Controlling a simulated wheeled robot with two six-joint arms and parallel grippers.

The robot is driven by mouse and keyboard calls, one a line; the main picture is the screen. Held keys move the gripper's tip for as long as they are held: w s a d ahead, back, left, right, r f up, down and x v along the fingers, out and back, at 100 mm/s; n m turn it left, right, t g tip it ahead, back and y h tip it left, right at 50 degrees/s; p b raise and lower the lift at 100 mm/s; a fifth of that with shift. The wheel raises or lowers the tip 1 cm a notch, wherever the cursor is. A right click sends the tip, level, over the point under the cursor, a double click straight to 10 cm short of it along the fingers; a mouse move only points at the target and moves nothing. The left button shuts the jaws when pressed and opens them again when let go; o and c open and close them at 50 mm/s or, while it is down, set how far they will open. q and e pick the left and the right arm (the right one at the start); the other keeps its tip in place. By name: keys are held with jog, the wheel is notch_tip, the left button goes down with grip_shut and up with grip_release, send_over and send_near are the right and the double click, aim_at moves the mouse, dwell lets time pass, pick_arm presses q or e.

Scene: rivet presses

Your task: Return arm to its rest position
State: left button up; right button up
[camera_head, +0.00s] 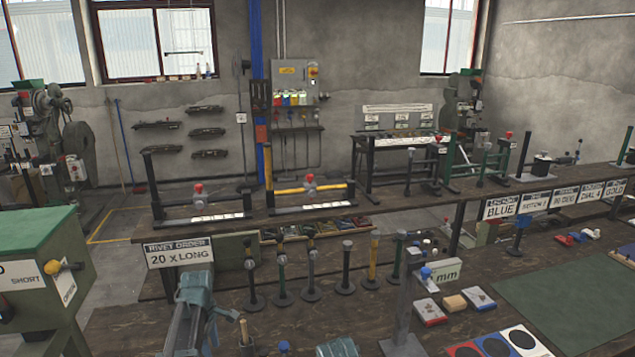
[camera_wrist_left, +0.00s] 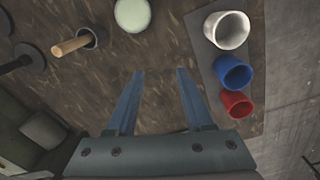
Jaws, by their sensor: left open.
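My left gripper (camera_wrist_left: 160,73) shows in the left wrist view. Its two blue-grey fingers stand apart with nothing between them, and brown bench top (camera_wrist_left: 160,105) shows through the gap. The fingers are clear of the things around them.
In the wrist view, white (camera_wrist_left: 228,30), blue (camera_wrist_left: 233,72) and red (camera_wrist_left: 236,104) cups stand on a grey strip at right. A wooden stick (camera_wrist_left: 72,45) in a holder and a pale green round thing (camera_wrist_left: 132,14) lie beyond the fingers. Several posts (camera_head: 312,270) stand on the bench.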

pick_arm(q)
jog(key=s+d+f+m+y+b, duration=0.1)
jog(key=s+d+f+m+b, duration=0.1)
jog(key=s+d+m, duration=1.8)
jog(key=d+m, duration=0.1)
jog(key=d, duration=0.1)
jog(key=shift+d, duration=0.35)
